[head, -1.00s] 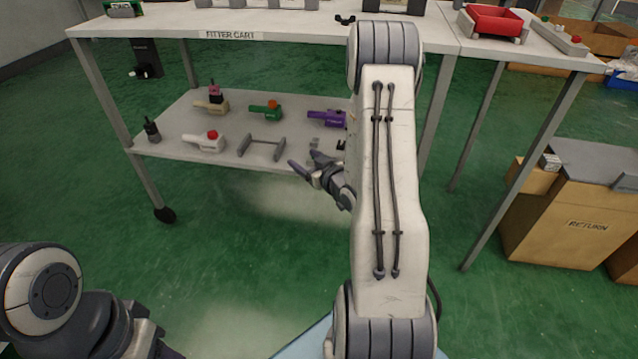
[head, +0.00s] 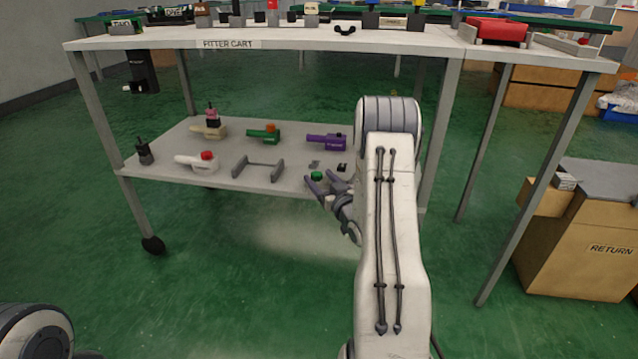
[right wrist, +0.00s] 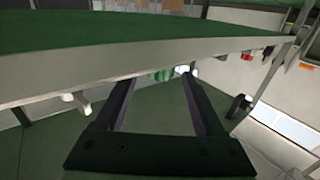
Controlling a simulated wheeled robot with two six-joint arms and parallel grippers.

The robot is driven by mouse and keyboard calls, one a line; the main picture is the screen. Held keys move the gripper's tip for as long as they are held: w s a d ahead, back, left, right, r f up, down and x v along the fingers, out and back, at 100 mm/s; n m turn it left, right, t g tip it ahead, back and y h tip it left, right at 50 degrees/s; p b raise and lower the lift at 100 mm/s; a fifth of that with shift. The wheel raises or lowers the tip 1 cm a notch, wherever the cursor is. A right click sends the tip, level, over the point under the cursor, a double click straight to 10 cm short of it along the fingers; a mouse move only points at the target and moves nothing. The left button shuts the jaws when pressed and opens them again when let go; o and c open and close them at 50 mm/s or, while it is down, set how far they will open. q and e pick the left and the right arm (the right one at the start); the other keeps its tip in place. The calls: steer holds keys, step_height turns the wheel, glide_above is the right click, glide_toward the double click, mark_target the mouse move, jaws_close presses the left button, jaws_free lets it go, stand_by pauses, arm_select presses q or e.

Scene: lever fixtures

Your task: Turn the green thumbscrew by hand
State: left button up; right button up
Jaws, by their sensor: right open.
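The green thumbscrew (head: 316,176) appears as a small green knob near the front edge of the cart's lower shelf. It also shows in the right wrist view as a green piece (right wrist: 163,74) just beyond and between the fingertips. My right gripper (head: 322,183) is open and empty in front of the shelf edge, its fingertips close to the knob in the picture. Whether they touch it I cannot tell. The open fingers also show in the right wrist view (right wrist: 159,82). My left gripper is out of view.
The lower shelf (head: 222,174) also holds a purple tool (head: 325,142), a green tool with an orange knob (head: 264,134), a white tool with a red knob (head: 197,161) and a grey bracket (head: 258,168). The cart's upper top (head: 250,38) overhangs it. Boxes (head: 585,230) stand right.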

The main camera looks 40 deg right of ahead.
steer(key=shift+w+d, duration=0.1)
steer(key=shift+w, duration=0.5)
jaws_close()
